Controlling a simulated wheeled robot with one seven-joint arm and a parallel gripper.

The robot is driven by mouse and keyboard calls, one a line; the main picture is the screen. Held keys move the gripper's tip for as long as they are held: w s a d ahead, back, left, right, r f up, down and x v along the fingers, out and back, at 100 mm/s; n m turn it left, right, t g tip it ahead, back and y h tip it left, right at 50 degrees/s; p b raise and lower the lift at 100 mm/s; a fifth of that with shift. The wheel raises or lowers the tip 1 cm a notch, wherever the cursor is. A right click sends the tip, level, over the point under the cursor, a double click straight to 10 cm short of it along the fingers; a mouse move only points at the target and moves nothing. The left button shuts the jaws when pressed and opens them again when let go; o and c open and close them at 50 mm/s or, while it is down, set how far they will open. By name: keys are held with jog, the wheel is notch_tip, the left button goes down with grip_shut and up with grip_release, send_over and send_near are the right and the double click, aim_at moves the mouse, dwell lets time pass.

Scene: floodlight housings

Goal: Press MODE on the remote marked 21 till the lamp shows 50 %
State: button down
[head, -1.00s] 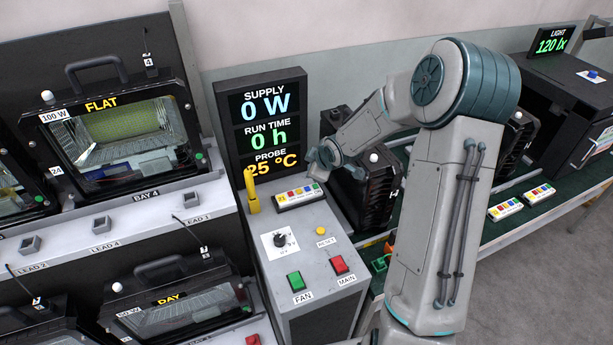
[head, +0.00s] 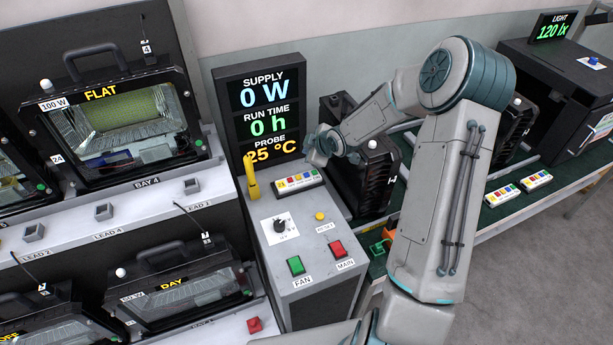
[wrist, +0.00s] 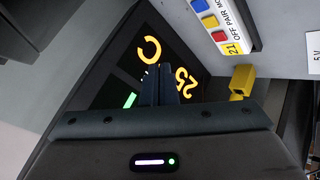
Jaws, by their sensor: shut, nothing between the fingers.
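The remote marked 21 (head: 298,181) lies on the grey console top, below the supply display. In the wrist view the remote (wrist: 227,24) shows at the top right, with blue, yellow and red buttons, OFF and PAIR labels and a yellow 21 tag. Its MODE end is cut off by the frame edge. My gripper (head: 317,158) is just above and beyond the remote, apart from it as far as I can see. In the wrist view my gripper (wrist: 166,84) is shut and empty. Lamp housings reading FLAT (head: 110,125) and DAY (head: 180,295) stand at left; no 50 % reading is visible.
The supply display (head: 262,112) reads 0 W, 0 h, 25 °C. A yellow post (head: 251,178) stands beside the remote. The console has a knob (head: 280,226), FAN (head: 296,265) and MAIN (head: 338,249) buttons. Two more remotes (head: 503,195) lie on the right bench.

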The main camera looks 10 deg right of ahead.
aim_at(309, 177)
notch_tip(309, 177, down, 8)
jog(key=b, duration=0.5)
jog(key=shift+r+b, duration=0.15)
jog(key=shift+b, duration=0.15)
dwell(1.5)
jog(key=shift+f+b, duration=0.4)
jog(key=shift+f+b, duration=0.35)
dwell(0.5)
jog(key=shift+r, duration=0.15)
jog(key=shift+r+p, duration=0.6)
jog(key=shift+r, duration=0.05)
jog(key=shift+r, duration=0.1)
jog(key=shift+r+p, duration=2)
jog(key=shift+r, duration=0.4)
